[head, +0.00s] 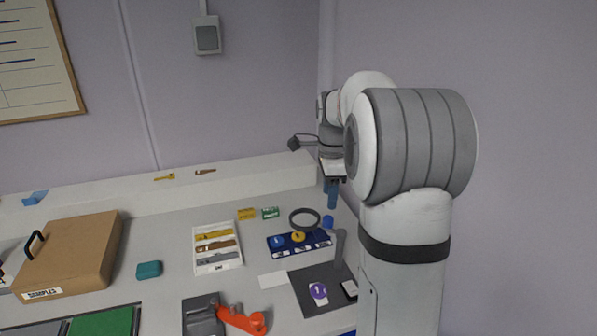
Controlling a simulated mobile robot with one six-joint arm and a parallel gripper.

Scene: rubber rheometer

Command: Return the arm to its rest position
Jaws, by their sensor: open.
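My arm stands at the right of the head view, its large white and grey joint covering the right part of the bench. My gripper (332,190) points down over the back right of the bench, close to the wall corner. It is open, with its blue fingers showing below the wrist. I see nothing held between the fingers. Part of the gripper and wrist is hidden behind the arm's big joint.
Below the gripper are a grey ring (304,219), a blue tray (283,245) with round pieces and a dark mat (314,302). Left are a white tray (201,266), a brown samples case (70,255), a teal block (149,269) and an orange tool (243,320). A ledge (115,193) runs behind.

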